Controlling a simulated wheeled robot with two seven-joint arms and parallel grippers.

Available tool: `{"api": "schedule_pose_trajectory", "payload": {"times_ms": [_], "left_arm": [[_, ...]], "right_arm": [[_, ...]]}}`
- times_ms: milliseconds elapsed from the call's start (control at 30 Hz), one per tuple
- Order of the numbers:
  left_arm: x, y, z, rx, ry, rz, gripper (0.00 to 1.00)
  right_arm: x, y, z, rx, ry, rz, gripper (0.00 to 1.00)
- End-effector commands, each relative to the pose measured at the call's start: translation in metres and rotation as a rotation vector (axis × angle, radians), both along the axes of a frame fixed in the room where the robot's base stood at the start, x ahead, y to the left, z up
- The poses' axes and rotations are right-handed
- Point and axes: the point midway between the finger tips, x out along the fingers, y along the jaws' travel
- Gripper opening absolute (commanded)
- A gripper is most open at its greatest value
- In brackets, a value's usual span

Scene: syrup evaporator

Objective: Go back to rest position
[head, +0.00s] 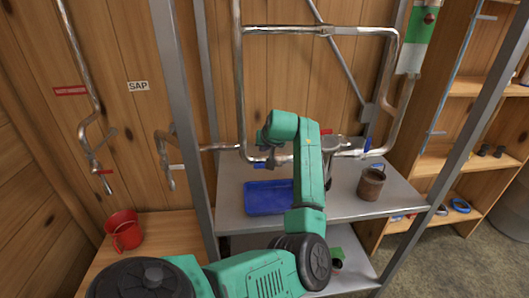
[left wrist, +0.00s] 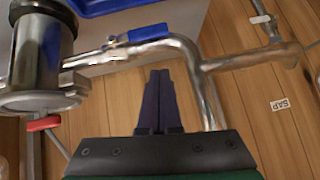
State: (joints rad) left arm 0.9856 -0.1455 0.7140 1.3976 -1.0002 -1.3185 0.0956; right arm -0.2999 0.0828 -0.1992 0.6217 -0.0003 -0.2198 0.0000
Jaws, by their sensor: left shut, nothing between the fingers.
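My left arm rises from the bottom of the head view, and its wrist bends toward the steel pipes above the metal shelf (head: 340,204). My left gripper (left wrist: 160,78) is shut and empty in the left wrist view. Its dark fingers lie together in front of the wood wall, close beside a bent steel pipe (left wrist: 206,88) in that picture. A blue-handled valve (left wrist: 148,33) sits on the pipe above the fingertips. In the head view the fingers are mostly hidden by my wrist. My right gripper is in neither view.
A blue tray (head: 268,210) and a rusty can (head: 371,187) stand on the metal shelf. Metal posts (head: 183,110) frame the rack. Wooden shelves (head: 475,163) stand at right.

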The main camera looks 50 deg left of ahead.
Motion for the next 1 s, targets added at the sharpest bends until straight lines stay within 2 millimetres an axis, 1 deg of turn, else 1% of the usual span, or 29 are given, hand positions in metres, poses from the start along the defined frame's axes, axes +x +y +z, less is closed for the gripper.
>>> {"api": "schedule_pose_trajectory", "payload": {"times_ms": [33, 100, 200, 300, 433, 633, 667, 767, 867, 900, 967, 1000], "left_arm": [[-0.005, -0.009, 0.002, 0.001, -0.006, -0.001, 0.0], [-0.013, -0.019, 0.016, 0.001, -0.005, -0.001, 0.0], [-0.021, -0.031, 0.031, 0.0, -0.002, -0.002, 0.0], [-0.026, -0.037, 0.04, 0.0, -0.001, 0.001, 0.0], [-0.027, -0.038, 0.043, 0.0, 0.001, -0.001, 0.0], [-0.027, -0.038, 0.042, 0.001, 0.004, -0.001, 0.0], [-0.028, -0.037, 0.038, 0.004, 0.007, -0.002, 0.0], [-0.036, -0.036, 0.016, 0.028, 0.026, -0.022, 0.0], [-0.047, -0.041, -0.021, 0.072, 0.062, -0.095, 0.0], [-0.052, -0.048, -0.038, 0.089, 0.079, -0.146, 0.0], [-0.058, -0.063, -0.063, 0.104, 0.109, -0.237, 0.0], [-0.064, -0.076, -0.081, 0.106, 0.133, -0.306, 0.0]], "right_arm": [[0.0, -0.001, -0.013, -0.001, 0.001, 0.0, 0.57], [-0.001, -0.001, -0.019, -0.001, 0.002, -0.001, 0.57], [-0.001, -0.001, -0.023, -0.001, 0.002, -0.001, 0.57], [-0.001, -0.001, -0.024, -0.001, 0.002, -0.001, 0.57], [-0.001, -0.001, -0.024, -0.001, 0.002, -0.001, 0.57], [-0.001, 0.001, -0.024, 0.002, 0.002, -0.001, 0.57], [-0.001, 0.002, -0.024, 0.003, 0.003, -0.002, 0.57], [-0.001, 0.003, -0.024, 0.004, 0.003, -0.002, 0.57], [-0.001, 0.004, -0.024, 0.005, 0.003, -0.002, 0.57], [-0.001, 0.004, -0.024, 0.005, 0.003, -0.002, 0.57], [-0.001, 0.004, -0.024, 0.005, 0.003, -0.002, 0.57], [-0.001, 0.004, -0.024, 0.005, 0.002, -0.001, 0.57]]}}
